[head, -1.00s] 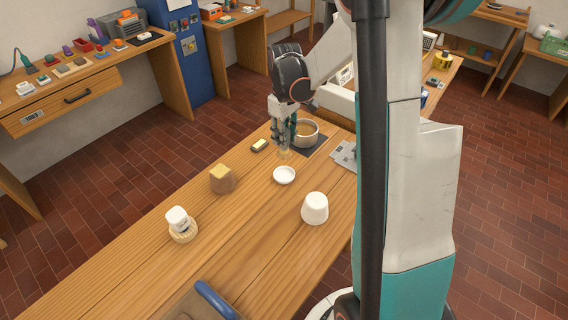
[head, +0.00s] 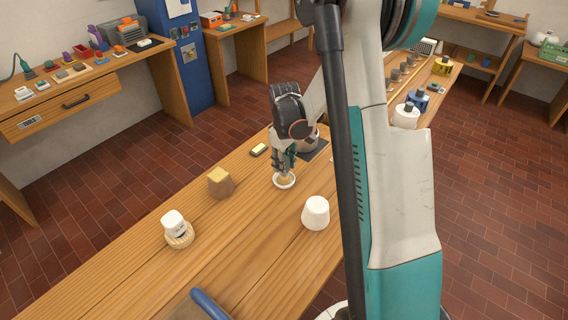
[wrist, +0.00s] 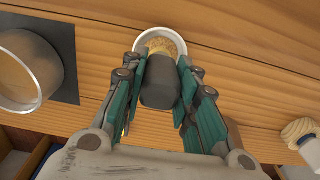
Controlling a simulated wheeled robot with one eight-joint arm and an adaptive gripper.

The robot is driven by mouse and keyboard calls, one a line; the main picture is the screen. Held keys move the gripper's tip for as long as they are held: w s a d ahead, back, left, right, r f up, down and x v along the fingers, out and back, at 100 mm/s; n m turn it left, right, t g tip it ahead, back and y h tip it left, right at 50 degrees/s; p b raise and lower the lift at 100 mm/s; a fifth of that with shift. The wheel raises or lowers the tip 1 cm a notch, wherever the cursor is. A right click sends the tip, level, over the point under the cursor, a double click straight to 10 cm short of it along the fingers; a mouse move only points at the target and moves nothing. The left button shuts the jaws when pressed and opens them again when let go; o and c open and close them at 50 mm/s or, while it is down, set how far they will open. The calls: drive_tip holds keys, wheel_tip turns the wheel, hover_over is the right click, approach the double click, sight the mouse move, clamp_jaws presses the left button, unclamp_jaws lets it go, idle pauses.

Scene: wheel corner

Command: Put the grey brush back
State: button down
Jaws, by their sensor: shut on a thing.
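My gripper (head: 284,163) is shut on the grey brush, with its fingers on both sides of the dark grey handle (wrist: 160,82) in the wrist view. The brush's tan bristles (wrist: 165,45) point down over the small white dish (wrist: 138,43). In the head view the dish (head: 277,184) lies on the wooden bench, and the bristles (head: 285,178) show within its rim. I cannot tell whether they touch the dish's bottom.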

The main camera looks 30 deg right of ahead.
drive_tip(key=shift+f, duration=0.2)
drive_tip(key=c, duration=1.2)
unclamp_jaws()
drive_tip(key=shift+r, duration=0.1)
drive_tip(key=shift+c, duration=0.2)
wheel_tip(320, 180, up, 12)
drive_tip(key=p, duration=0.3)
drive_tip(key=shift+r+p, duration=0.15)
drive_tip(key=shift+p, duration=0.15)
